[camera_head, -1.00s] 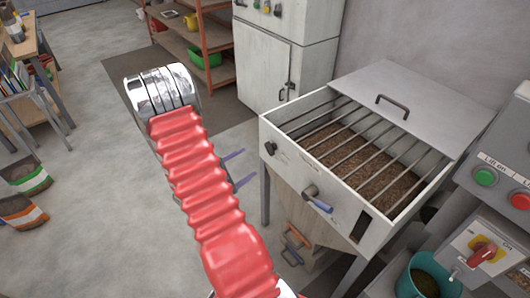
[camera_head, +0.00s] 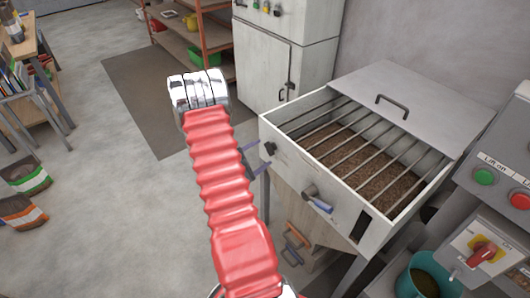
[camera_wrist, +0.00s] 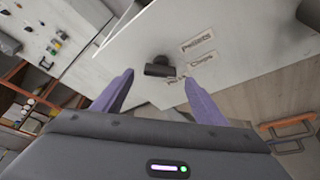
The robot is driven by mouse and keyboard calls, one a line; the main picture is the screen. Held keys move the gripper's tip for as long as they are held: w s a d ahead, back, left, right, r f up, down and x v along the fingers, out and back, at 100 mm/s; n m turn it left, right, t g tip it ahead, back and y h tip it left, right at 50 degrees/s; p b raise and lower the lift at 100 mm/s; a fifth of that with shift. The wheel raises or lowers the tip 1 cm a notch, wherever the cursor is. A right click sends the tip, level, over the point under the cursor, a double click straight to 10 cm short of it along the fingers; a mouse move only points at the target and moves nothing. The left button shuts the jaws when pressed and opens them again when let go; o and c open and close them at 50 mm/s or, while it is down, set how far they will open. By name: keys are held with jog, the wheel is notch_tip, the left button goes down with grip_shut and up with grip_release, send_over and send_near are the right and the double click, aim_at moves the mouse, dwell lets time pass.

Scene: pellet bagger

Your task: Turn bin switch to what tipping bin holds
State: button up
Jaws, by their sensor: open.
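The bin switch is a small black knob (camera_head: 270,148) on the left side of the white bin's front face. It also shows in the wrist view (camera_wrist: 160,67), beside printed labels that appear to read "Pellets" (camera_wrist: 197,40) and "Chips" (camera_wrist: 203,59). Which label it points to is unclear. The bin (camera_head: 285,135) stands under a barred grate and holds brown, granular material (camera_head: 372,170); the grain is too fine to name surely. My gripper (camera_head: 257,157) has purple fingers, open and empty. In the wrist view its fingertips (camera_wrist: 158,78) lie to either side of the knob, apparently not touching it.
A blue-handled lever (camera_head: 318,200) sits on the bin front, right of the knob. An orange-and-blue handled item (camera_head: 293,245) is below. A control panel with a red switch (camera_head: 482,254) and a teal bucket (camera_head: 418,279) are at right.

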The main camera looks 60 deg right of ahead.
aim_at(267, 150)
jog(key=shift+x, duration=1.9)
jog(key=shift+c, duration=0.2)
jog(key=c, duration=0.9)
jog(key=shift+a, duration=0.2)
jog(key=shift+c, duration=0.6)
jog(key=shift+d, duration=0.15)
